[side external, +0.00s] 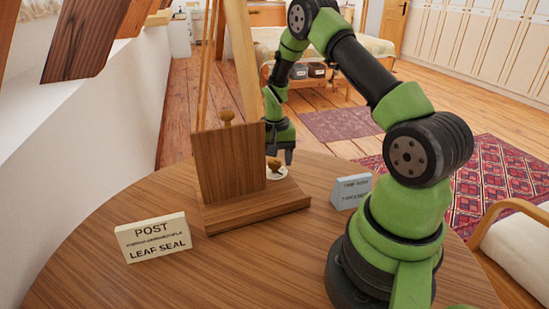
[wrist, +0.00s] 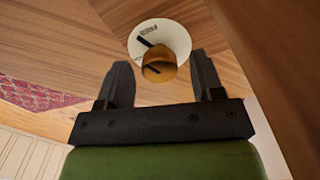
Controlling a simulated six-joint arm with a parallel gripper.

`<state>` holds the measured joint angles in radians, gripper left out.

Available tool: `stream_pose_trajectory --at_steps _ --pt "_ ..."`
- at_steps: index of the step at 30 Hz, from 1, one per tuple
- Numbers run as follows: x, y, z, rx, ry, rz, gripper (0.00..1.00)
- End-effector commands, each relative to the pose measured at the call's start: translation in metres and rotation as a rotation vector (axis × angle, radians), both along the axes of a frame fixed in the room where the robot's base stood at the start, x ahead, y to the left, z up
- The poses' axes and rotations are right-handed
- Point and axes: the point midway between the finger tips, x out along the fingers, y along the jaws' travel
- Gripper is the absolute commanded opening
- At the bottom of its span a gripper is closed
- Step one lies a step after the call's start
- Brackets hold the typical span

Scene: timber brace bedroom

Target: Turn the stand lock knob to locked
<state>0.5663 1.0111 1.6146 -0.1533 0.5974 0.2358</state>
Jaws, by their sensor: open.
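The wooden stand (side external: 229,165) is on the round table, with an upright panel on a flat base. A brass-coloured lock knob (side external: 274,164) sits on a white dial (side external: 277,174) beside the panel on the base, partly hidden in the side view. In the wrist view the knob (wrist: 160,68) has a dark mark, and the dial (wrist: 170,36) shows a black line and small lettering that is hard to read. My gripper (side external: 280,156) points down over the knob. Its fingers are open, one on each side of the knob in the wrist view, with visible gaps; contact is not seen.
A cream sign reading POST and LEAF SEAL (side external: 153,238) stands at the front left. A small grey-blue sign (side external: 351,191) stands right of the stand. The front of the table (side external: 240,275) is clear.

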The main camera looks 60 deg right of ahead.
Motion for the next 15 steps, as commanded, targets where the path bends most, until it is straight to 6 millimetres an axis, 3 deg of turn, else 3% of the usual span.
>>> stream_pose_trajectory --at_steps 4,11,15 --pt "0.0001 0.0000 0.0002 0.000 0.000 0.000 0.61" --pt "0.0000 0.0000 0.0004 0.000 0.000 0.000 0.11" --pt "0.0000 0.0000 0.0005 0.000 0.000 0.001 0.11"
